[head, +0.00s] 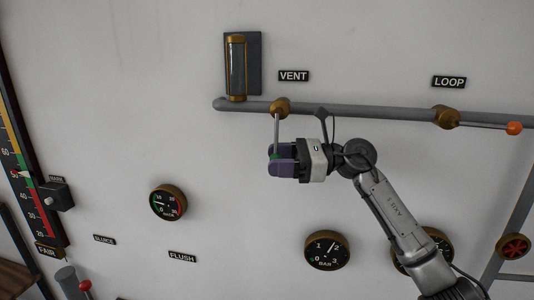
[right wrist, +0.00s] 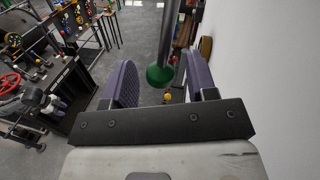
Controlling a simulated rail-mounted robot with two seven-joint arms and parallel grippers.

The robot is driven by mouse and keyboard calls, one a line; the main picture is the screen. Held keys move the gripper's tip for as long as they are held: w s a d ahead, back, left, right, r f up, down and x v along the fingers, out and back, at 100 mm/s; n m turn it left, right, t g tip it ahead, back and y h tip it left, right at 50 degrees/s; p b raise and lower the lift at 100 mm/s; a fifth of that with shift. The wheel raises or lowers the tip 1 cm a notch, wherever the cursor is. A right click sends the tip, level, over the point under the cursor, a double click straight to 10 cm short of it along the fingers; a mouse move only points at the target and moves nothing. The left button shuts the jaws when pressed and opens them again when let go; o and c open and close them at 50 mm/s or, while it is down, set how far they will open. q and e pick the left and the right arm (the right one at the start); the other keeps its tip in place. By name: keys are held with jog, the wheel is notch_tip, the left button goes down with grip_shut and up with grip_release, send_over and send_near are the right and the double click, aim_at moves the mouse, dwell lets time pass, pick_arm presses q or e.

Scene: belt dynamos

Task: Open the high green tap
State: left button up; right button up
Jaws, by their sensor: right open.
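The high tap is a brass valve (head: 279,106) on the grey pipe, below the VENT label. Its grey lever (head: 276,130) hangs almost straight down and ends in a green ball, mostly hidden by my fingers in the head view. The green ball (right wrist: 160,76) shows clearly in the right wrist view, between the two purple finger pads and with gaps at both sides. My right gripper (head: 282,160) is open around the ball and not closed on it. My left gripper is not in view.
The pipe (head: 360,112) runs right to a second valve (head: 446,118) with an orange-tipped lever lying along it, under the LOOP label. A sight glass (head: 237,68) stands above the pipe's left end.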

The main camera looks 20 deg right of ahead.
jog(key=shift+x, duration=1.2)
jog(key=shift+c, duration=0.2)
grip_shut()
